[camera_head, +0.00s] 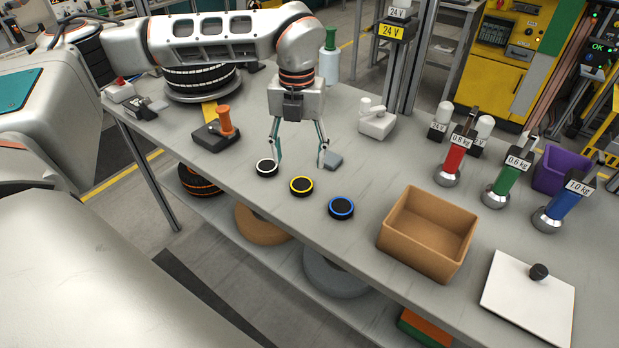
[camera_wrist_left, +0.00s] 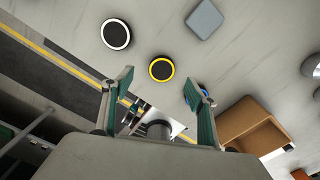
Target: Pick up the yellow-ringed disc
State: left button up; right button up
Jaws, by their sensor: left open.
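The yellow-ringed disc (camera_head: 301,186) is black with a yellow rim and lies flat near the table's front edge. It lies between a white-ringed disc (camera_head: 267,168) and a blue-ringed disc (camera_head: 341,208). My left gripper (camera_head: 299,160) is open and empty, pointing down above the table behind the row of discs. In the left wrist view the yellow-ringed disc (camera_wrist_left: 162,69) shows whole, beyond the open fingers (camera_wrist_left: 158,85) and apart from them. The blue-ringed disc is mostly hidden behind the right finger there.
A grey square block (camera_head: 333,161) lies beside the left gripper's right finger. A brown open box (camera_head: 428,232) stands to the right, with a white lid with a black knob (camera_head: 528,298) beyond it. An orange-handled black block (camera_head: 217,131) stands left. Coloured weighted handles (camera_head: 455,160) stand behind.

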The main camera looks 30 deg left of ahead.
aim_at(302, 184)
pick_arm(q)
jog(key=shift+s+f, duration=0.4)
jog(key=shift+f, duration=0.45)
jog(key=shift+w+d+f, duration=0.1)
jog(key=shift+d+f, duration=0.1)
jog(key=shift+f, duration=1.15)
jog(key=shift+d+f, duration=0.2)
jog(key=shift+f, duration=1.1)
jog(key=c, duration=1.2)
